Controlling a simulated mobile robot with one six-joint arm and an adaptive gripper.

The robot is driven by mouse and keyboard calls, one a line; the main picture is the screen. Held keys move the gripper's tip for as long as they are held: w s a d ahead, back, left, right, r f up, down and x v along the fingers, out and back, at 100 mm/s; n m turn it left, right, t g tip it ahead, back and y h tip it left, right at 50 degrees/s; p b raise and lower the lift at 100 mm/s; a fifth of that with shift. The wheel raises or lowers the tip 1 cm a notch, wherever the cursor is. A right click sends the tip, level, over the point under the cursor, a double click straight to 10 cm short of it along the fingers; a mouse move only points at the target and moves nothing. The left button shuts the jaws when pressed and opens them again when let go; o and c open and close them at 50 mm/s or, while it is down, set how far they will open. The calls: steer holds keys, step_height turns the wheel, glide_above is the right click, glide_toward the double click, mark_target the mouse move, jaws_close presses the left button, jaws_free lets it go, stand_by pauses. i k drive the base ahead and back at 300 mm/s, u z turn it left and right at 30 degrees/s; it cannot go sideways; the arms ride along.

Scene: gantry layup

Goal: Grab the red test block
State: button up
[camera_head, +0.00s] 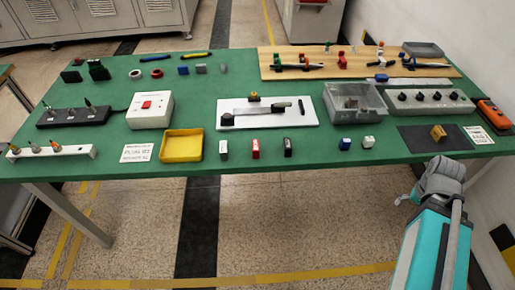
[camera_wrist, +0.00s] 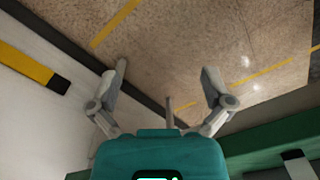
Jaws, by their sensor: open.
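A small upright red block with a pale top (camera_head: 255,149) stands near the front edge of the green table (camera_head: 330,165) in the head view. The red block does not show in the wrist view. My arm rises at the lower right of the head view, well to the right of the block.
A yellow tray (camera_head: 181,146) is left of the row. Blue (camera_head: 345,144) and white (camera_head: 368,142) blocks stand to the right. Behind are a white board (camera_head: 290,118) and a clear bin (camera_head: 356,101). A wall (camera_head: 480,60) bounds the right side. The floor before the table is clear.

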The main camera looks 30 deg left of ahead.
mark_target(255, 146)
steer(key=z, duration=0.25)
steer(key=k, duration=1.4)
steer(key=u, duration=0.4)
steer(key=i, duration=1)
steer(key=u, duration=0.05)
